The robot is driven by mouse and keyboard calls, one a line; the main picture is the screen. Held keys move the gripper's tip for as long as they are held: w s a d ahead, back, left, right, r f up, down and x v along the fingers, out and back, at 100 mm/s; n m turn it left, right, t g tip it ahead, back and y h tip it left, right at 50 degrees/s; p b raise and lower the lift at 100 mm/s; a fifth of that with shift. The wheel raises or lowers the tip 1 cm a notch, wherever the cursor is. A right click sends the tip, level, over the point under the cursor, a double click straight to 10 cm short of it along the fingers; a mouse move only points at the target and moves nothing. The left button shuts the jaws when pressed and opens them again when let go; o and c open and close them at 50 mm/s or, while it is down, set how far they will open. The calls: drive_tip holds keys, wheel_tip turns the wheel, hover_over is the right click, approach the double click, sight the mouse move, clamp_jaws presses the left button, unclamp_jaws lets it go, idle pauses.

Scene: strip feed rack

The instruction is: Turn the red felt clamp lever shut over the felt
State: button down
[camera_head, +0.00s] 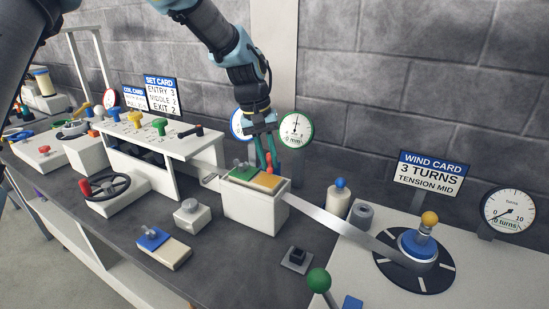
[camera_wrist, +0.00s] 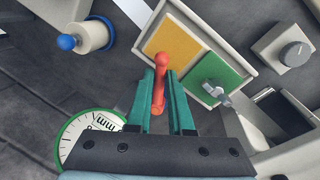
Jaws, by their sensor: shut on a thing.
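The red felt clamp lever (camera_wrist: 160,80) shows in the wrist view as a red-orange rod with a rounded end. My gripper (camera_wrist: 163,88) is shut on it, with one teal finger on each side. In the head view my gripper (camera_head: 268,165) is above the back edge of the white felt box (camera_head: 255,212), and only a little red of the lever (camera_head: 268,157) shows between the fingers. The box top has a yellow felt pad (camera_wrist: 173,47) and a green plate (camera_wrist: 213,80) with a grey wing knob.
A metal strip (camera_head: 345,230) runs from the box to the blue-hubbed reel (camera_head: 418,245) at the right. A white bottle with a blue cap (camera_head: 338,200) stands behind the strip. A gauge with a green rim (camera_head: 296,129) is close behind my gripper. A grey knob box (camera_head: 192,215) stands left.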

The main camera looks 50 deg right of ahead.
drive_tip(key=m, duration=0.1)
drive_tip(key=w+m, duration=0.1)
drive_tip(key=shift+w+a+m+p, duration=0.1)
drive_tip(key=shift+a+m+p, duration=0.2)
drive_tip(key=shift+a, duration=0.05)
drive_tip(key=shift+w+a+m+g+y+p, duration=0.15)
drive_tip(key=shift+w+m+y+p, duration=0.15)
drive_tip(key=shift+m, duration=0.5)
drive_tip(key=shift+w+a+m+g+y+p, duration=0.15)
drive_tip(key=shift+w+m, duration=0.25)
drive_tip(key=shift+m, duration=0.4)
drive_tip(key=shift+d, duration=0.1)
drive_tip(key=c, duration=0.8)
unclamp_jaws()
drive_tip(key=b+v, duration=0.2)
drive_tip(key=v, duration=0.8)
drive_tip(key=shift+r+b, duration=0.35)
drive_tip(key=shift+r, duration=0.05)
